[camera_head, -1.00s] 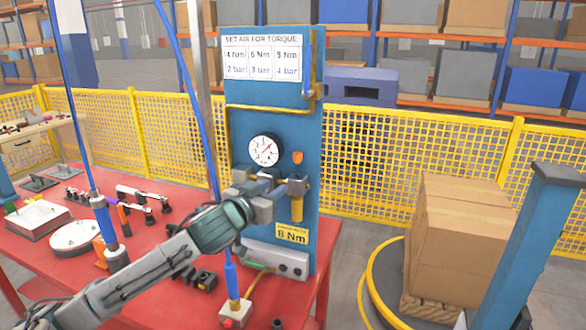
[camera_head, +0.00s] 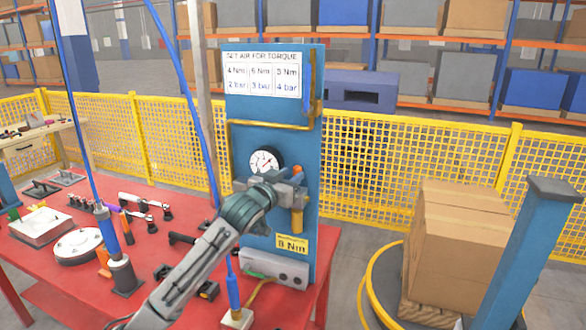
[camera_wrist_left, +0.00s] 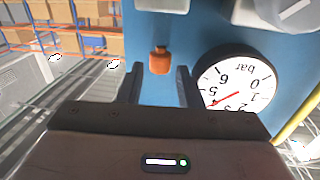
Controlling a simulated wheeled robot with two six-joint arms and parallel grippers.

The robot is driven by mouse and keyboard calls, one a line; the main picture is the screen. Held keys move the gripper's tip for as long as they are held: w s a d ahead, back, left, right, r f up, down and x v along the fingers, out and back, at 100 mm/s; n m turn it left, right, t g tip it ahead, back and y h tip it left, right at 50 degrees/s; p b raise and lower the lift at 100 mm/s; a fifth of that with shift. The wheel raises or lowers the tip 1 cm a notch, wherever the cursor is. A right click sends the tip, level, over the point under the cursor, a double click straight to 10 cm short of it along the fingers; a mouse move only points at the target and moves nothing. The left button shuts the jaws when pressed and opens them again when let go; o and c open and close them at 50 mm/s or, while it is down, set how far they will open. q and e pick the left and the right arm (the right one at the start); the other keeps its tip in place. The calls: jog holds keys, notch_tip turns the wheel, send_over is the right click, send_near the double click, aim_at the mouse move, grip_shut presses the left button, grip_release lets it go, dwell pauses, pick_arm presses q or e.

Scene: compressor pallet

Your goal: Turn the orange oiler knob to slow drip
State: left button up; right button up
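The small orange oiler knob (camera_head: 298,170) sits on the blue panel (camera_head: 273,115), right of the round pressure gauge (camera_head: 266,160). My left gripper (camera_head: 294,181) is in front of the panel, close to the knob and partly covering the fittings there. In the left wrist view, which is upside down, the orange knob (camera_wrist_left: 160,60) shows just beyond and between the two spread fingertips (camera_wrist_left: 157,70). The fingers are open with nothing between them, and no contact with the knob shows. The gauge (camera_wrist_left: 238,90) is right of the fingers there. My right gripper is not in view.
A yellow oiler bowl (camera_head: 297,220) hangs below the fittings. Blue hoses and tools stand on the red table (camera_head: 60,270). A yellow mesh fence (camera_head: 400,150) runs behind. Stacked cartons (camera_head: 455,240) and a blue post (camera_head: 530,255) are at right.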

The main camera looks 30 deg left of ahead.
pick_arm(q)
jog(key=shift+w, duration=0.95)
grip_shut()
jog(key=shift+y, duration=0.3)
